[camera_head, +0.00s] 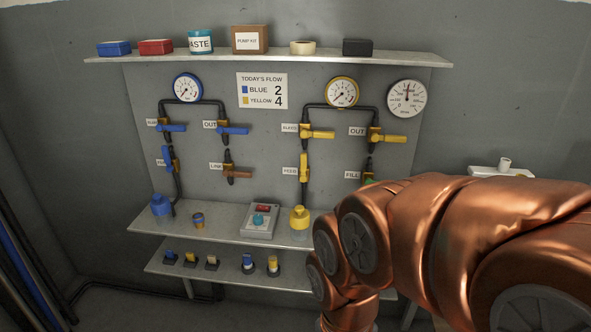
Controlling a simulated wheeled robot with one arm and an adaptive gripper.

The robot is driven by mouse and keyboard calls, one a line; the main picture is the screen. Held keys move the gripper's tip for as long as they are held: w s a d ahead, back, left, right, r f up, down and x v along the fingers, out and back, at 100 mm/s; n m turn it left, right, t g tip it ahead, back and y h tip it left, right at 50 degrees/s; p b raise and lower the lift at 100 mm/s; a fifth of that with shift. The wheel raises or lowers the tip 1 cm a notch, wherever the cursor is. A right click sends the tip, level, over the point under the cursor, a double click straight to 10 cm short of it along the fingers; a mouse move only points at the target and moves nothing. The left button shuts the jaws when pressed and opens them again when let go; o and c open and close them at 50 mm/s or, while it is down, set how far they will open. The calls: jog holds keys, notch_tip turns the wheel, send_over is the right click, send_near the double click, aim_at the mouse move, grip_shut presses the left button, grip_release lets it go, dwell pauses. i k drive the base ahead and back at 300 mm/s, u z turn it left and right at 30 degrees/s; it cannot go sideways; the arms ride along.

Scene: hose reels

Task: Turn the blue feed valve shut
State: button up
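The blue feed valve (170,160) is the lower blue-handled valve in the left column of the wall panel. Its handle stands nearly upright, in line with the pipe, and partly covers its label. Above it, another blue-handled valve (172,128) has its handle level, across the pipe. To the right, a blue-handled valve labelled OUT (234,130) also has its handle level. My copper-coloured arm fills the lower right, and my gripper is out of view.
A yellow feed valve (304,165) has an upright handle. Gauges sit above the pipes. My arm hides part of the green-handled valve at right.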

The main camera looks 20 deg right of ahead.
aim_at(169, 169)
jog(key=u, duration=0.35)
jog(key=i, duration=0.55)
jog(key=u, duration=1.05)
jog(key=i, duration=0.55)
jog(key=u, duration=0.5)
